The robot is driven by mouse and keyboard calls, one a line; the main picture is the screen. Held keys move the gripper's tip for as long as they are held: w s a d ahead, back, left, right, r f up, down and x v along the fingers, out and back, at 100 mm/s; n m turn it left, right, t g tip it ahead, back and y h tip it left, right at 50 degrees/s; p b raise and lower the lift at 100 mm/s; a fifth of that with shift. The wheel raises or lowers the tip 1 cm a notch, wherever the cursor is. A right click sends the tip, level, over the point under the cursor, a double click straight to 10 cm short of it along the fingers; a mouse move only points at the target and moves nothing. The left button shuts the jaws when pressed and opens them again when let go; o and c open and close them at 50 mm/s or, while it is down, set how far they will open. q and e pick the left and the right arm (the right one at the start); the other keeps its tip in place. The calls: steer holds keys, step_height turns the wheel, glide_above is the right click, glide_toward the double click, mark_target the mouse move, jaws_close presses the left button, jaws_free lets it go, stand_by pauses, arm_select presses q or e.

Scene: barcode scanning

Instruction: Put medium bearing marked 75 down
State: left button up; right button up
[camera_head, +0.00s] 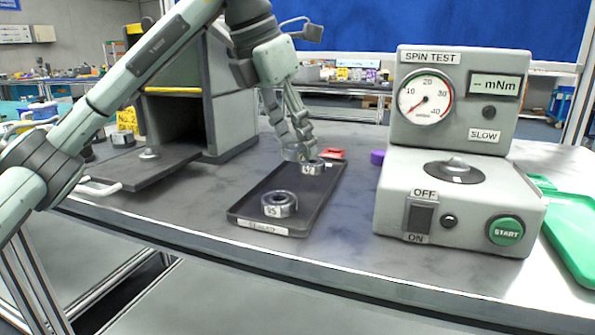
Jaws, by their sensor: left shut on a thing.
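My left gripper (300,147) points down over the far end of a dark tray (252,218). It is shut on a metal bearing (293,154), mostly hidden by the fingers, with no readable mark. Another bearing (313,168) with a white label sits in the far part of the tray, just below and right of the fingertips; its number is too small to read surely. A larger bearing (279,205), whose label seems to read 95, lies flat in the near part of the tray. I cannot tell whether the held bearing touches the tray. My right gripper is out of view.
The spin test machine (448,195) stands right of the tray, with a purple ring (377,157) beside it. A red item (333,153) lies behind the tray. An open grey cabinet (228,105) stands back left. A green tray (572,232) is far right.

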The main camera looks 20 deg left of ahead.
mark_target(295, 187)
arm_select(q)
steer(key=shift+f, duration=0.85)
step_height(295, 187, down, 3)
steer(key=shift+f, duration=0.3)
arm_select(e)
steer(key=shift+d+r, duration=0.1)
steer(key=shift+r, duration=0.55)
arm_select(q)
steer(key=shift+f, duration=0.1)
steer(key=o, duration=1.3)
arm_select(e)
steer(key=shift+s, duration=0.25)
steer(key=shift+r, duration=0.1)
